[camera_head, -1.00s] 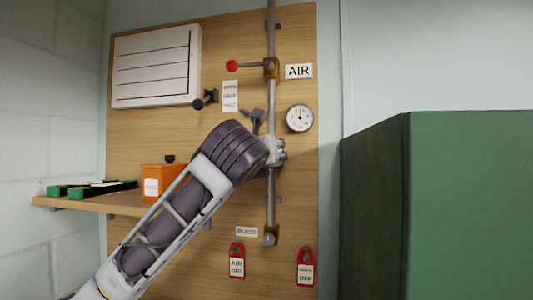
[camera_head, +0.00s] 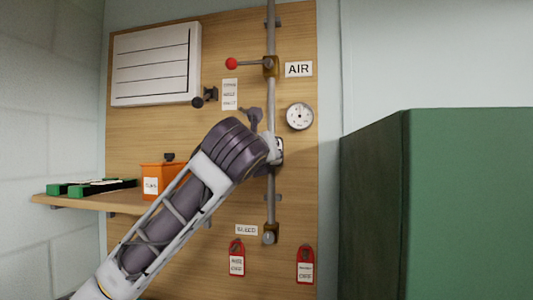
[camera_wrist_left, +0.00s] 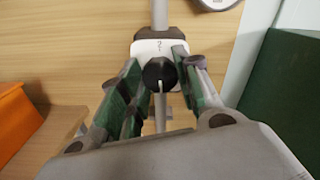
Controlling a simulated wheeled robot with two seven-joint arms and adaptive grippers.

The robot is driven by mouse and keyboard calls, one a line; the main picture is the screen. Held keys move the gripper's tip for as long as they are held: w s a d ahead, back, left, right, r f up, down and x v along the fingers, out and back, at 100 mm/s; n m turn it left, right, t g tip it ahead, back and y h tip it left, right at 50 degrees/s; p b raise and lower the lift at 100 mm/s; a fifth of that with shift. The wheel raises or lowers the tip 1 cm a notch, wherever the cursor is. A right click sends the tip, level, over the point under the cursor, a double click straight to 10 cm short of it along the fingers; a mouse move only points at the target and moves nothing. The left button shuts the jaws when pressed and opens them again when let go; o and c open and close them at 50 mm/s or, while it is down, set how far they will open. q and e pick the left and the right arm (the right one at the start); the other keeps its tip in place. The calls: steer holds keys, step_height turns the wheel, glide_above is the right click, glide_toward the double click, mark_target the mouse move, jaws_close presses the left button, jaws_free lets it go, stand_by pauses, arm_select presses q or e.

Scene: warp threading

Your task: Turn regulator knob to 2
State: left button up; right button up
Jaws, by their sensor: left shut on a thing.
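The regulator knob (camera_wrist_left: 158,74) is a small black round knob with a pale pointer line that points down in the left wrist view. It sits in front of a white plate (camera_wrist_left: 150,47) with a dark mark like a 2 above the knob. My left gripper (camera_wrist_left: 160,71) has its green-padded fingers on either side of the knob and is shut on it. In the head view my left gripper (camera_head: 271,150) reaches the vertical pipe (camera_head: 271,205) and its own wrist hides the knob. My right gripper is in neither view.
A gauge (camera_head: 299,117) and a red-tipped lever (camera_head: 232,63) are above the gripper. Red tags (camera_head: 237,262) hang below. An orange box (camera_head: 151,183) stands on the wooden shelf (camera_head: 95,203) at left. A green cabinet (camera_head: 460,200) stands at right.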

arm_select(q)
steer(key=shift+w+d+f+n+b, duration=0.15)
steer(key=shift+n+b, duration=1.35)
steer(key=shift+n, duration=7.25)
steer(key=shift+s+a+f+n+b, duration=0.15)
steer(key=shift+n+b, duration=1.3)
steer(key=shift+n, duration=7.3)
steer(key=shift+w+d, duration=0.1)
